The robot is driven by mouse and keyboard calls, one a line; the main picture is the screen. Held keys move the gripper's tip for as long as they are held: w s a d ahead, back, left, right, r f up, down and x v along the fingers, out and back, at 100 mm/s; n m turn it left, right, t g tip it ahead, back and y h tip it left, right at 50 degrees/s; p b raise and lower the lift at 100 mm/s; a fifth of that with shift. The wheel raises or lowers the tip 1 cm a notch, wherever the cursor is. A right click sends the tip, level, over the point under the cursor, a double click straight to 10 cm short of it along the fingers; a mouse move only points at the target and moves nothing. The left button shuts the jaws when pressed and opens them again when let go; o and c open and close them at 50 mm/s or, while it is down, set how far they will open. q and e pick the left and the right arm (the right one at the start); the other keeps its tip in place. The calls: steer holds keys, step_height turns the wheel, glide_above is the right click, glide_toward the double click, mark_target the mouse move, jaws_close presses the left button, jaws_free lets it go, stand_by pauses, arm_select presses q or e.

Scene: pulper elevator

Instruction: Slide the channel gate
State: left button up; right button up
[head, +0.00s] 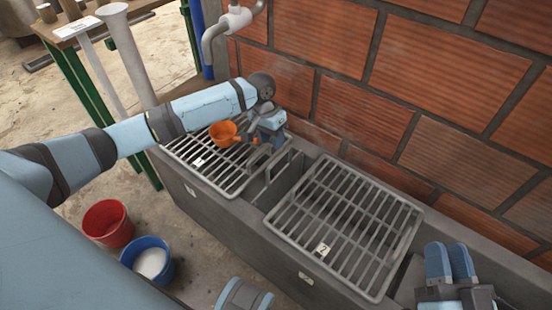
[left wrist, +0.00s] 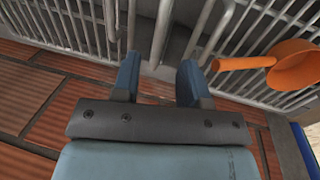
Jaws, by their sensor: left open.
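The channel gate (head: 284,172) seems to be the grey metal piece in the narrow gap between the two grates of the concrete channel (head: 225,228). My left gripper (head: 267,140) is at the wall end of this gap, over the channel and beside an orange scoop (head: 223,133). In the left wrist view my left gripper (left wrist: 159,78) is open, with grey upright metal (left wrist: 162,32) ahead between its fingers. I cannot tell whether they touch it. My right gripper (head: 452,264) is at the lower right over the channel's end; its fingers are close together.
Grate 1 (head: 205,172) lies left of the gap, grate 2 (head: 340,222) right. The orange scoop (left wrist: 292,66) is close on the right in the left wrist view. A brick wall (head: 430,90) runs behind. Red (head: 107,222) and blue (head: 147,262) buckets stand on the floor.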

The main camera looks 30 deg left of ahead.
mark_target(276, 159)
arm_select(q)
steer(key=f, duration=0.1)
steer(key=f+b, duration=0.1)
steer(key=f, duration=0.1)
steer(key=d+f, duration=0.1)
steer(key=f, duration=0.1)
steer(key=shift+b, duration=0.3)
steer(key=shift+d+f, duration=0.15)
steer(key=shift+f, duration=0.65)
arm_select(e)
steer(key=shift+w+a+f+g, duration=0.15)
steer(key=shift+f+g, duration=0.1)
steer(key=shift+f, duration=0.4)
steer(key=shift+s+a+f+g, duration=0.1)
steer(key=shift+f+g, duration=0.15)
steer(key=shift+f, duration=0.35)
